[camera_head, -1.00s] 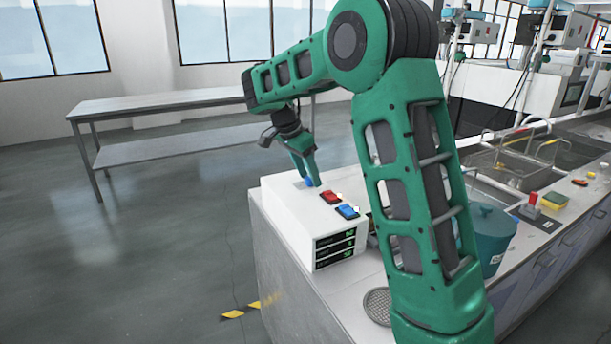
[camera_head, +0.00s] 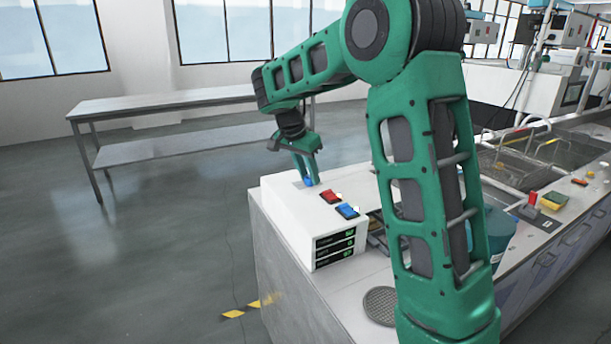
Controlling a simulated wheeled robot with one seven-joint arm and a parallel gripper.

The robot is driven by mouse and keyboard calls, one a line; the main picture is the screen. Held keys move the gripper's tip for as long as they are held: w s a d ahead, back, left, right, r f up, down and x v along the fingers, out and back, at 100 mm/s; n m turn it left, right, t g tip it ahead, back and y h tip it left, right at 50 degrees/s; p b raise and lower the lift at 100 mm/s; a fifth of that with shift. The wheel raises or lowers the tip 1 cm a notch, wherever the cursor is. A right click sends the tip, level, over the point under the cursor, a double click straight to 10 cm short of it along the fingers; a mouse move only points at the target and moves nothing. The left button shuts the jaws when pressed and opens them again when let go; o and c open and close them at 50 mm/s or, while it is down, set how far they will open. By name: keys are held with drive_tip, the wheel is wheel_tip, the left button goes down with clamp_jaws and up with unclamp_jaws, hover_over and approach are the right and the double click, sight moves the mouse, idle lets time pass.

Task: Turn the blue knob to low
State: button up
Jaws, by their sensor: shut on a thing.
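The blue knob (camera_head: 308,182) sits on the top of the white control box (camera_head: 282,210), near its far end. My gripper (camera_head: 306,176) comes down from above with its green fingers shut on the knob. The fingers cover much of the knob, and its pointer and any setting marks cannot be made out. A red switch (camera_head: 331,197) and a blue switch (camera_head: 347,211) lie nearer on the same top. Small green readouts (camera_head: 336,248) show on the box's front, too small to read.
My arm hides part of the teal pot (camera_head: 500,232) and the counter right of the box. A round metal grate (camera_head: 380,305) lies on the counter in front. Sinks with a wire basket (camera_head: 507,165) are at the right. A long metal table (camera_head: 165,102) stands behind, with open floor at the left.

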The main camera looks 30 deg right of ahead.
drive_tip(key=n, duration=0.2)
drive_tip(key=n+t, duration=0.1)
drive_tip(key=n, duration=0.1)
drive_tip(key=shift+d+r+n+t+y, duration=0.1)
drive_tip(key=shift+r+n+t+y, duration=0.05)
drive_tip(key=shift+n+t+y, duration=0.2)
drive_tip(key=n+y, duration=0.1)
drive_tip(key=n, duration=0.1)
drive_tip(key=n+t, duration=0.1)
drive_tip(key=n, duration=0.1)
drive_tip(key=shift+n+y, duration=0.35)
drive_tip(key=o, duration=1.1)
drive_tip(key=shift+c, duration=0.2)
drive_tip(key=shift+s, duration=0.1)
drive_tip(key=shift+d, duration=0.1)
drive_tip(key=v, duration=1)
drive_tip(key=shift+r, duration=0.25)
